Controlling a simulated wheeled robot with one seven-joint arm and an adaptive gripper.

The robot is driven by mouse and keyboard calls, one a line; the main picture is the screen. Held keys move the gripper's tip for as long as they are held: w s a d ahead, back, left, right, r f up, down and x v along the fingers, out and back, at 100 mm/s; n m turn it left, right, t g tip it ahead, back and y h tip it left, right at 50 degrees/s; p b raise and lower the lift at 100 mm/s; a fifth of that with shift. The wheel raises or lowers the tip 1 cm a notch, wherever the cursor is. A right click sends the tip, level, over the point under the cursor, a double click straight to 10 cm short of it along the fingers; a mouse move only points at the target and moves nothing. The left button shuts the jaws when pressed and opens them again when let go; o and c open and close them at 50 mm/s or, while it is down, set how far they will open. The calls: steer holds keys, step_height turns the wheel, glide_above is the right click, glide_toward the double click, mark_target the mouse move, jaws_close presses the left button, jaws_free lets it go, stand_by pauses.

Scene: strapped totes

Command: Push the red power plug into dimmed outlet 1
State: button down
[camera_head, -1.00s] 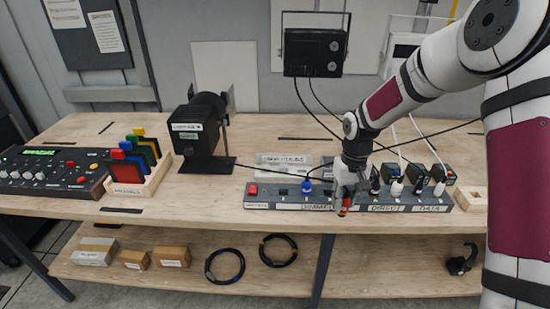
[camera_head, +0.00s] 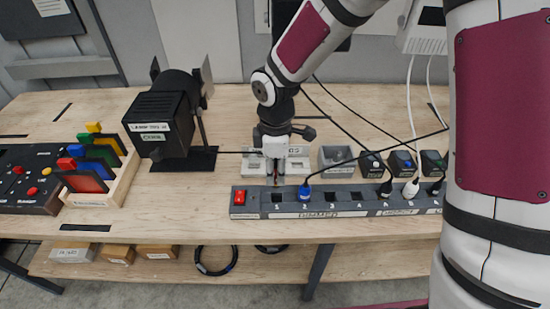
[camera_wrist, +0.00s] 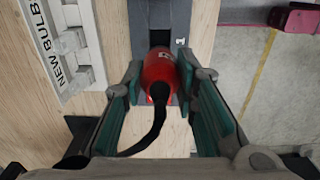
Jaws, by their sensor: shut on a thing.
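My gripper (camera_head: 274,174) is above the left end of the grey power strip (camera_head: 345,212), over dimmed outlet 1 (camera_head: 277,198). In the wrist view my gripper (camera_wrist: 158,75) is shut on the red power plug (camera_wrist: 157,70), whose black cord curves back toward the camera. I cannot tell whether the plug touches the strip. A blue plug (camera_head: 304,190) sits in outlet 2, just right of my gripper.
A red switch (camera_head: 239,197) is on the strip's left end. Black and white plugs (camera_head: 410,189) fill sockets on the right. Behind the strip stand a white bulb holder (camera_head: 255,163) and several dark boxes (camera_head: 402,162). A black lamp (camera_head: 165,115) stands left.

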mark_target(276, 182)
steer(key=shift+w+f+b, duration=0.15)
steer(key=shift+f+b, duration=0.65)
steer(key=shift+f, duration=0.9)
steer(key=shift+f+b, duration=0.3)
steer(key=shift+f, duration=0.3)
steer(key=shift+d, duration=0.1)
steer(key=shift+f+b, duration=0.65)
steer(key=shift+f, duration=1)
steer(key=c, duration=1.2)
jaws_free()
